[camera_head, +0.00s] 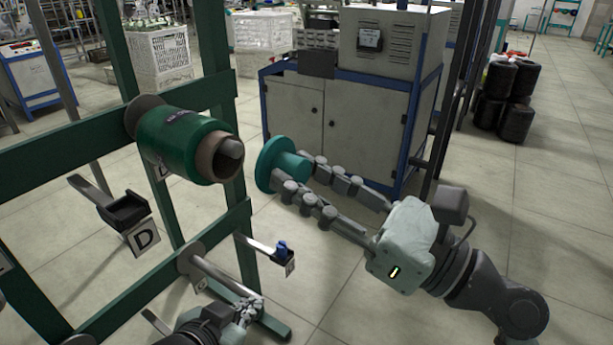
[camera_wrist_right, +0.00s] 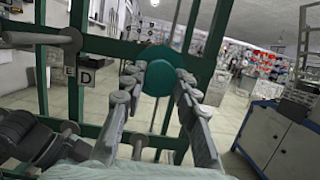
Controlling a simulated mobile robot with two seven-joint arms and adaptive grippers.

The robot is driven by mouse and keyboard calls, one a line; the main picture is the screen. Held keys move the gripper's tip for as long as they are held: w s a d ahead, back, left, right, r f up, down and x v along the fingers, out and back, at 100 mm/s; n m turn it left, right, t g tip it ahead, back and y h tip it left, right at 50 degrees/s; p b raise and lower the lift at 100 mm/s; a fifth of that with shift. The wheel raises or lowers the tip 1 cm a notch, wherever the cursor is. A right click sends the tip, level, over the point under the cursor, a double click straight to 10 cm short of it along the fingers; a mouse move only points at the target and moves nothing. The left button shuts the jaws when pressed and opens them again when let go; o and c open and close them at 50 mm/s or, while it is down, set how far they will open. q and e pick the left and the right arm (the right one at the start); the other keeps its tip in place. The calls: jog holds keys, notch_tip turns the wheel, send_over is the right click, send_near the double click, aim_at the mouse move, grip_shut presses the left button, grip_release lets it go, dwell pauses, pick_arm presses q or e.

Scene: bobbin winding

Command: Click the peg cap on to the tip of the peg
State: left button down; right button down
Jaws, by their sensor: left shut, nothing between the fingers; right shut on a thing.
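The teal peg cap (camera_head: 268,165), a wide disc with a short hub, is held in the fingers of my right gripper (camera_head: 291,174). In the right wrist view the cap (camera_wrist_right: 158,82) sits between the fingertips of that gripper (camera_wrist_right: 157,78). A green bobbin (camera_head: 172,140) with a brown core is on a peg of the rack. The rounded grey peg tip (camera_head: 231,152) shows at the core's open end. The cap is to the right of the tip, with a visible gap in the picture. My left gripper (camera_head: 254,306) is shut and empty at the bottom, near a lower peg.
The green rack (camera_head: 225,225) fills the left side. A bare lower peg (camera_head: 218,274), a black holder with a D label (camera_head: 144,239) and a small blue piece (camera_head: 282,248) on another holder stick out from it. A grey cabinet (camera_head: 355,125) stands behind.

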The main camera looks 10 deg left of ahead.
aim_at(239, 149)
jog(key=shift+a, duration=0.15)
jog(key=shift+w+a+p, duration=0.3)
jog(key=shift+a+p, duration=0.05)
jog(key=shift+a, duration=0.5)
jog(key=shift+w+a+p, duration=0.3)
jog(key=shift+w+a, duration=0.05)
jog(key=shift+a, duration=0.45)
jog(key=shift+w+a+p, duration=0.3)
jog(key=shift+a+p, duration=0.05)
jog(key=shift+a, duration=0.5)
jog(key=shift+w+a, duration=0.15)
jog(key=shift+a, duration=0.2)
jog(key=shift+a, duration=0.15)
jog(key=c, duration=1.1)
grip_release()
jog(key=shift+o, duration=0.2)
jog(key=v, duration=1.2)
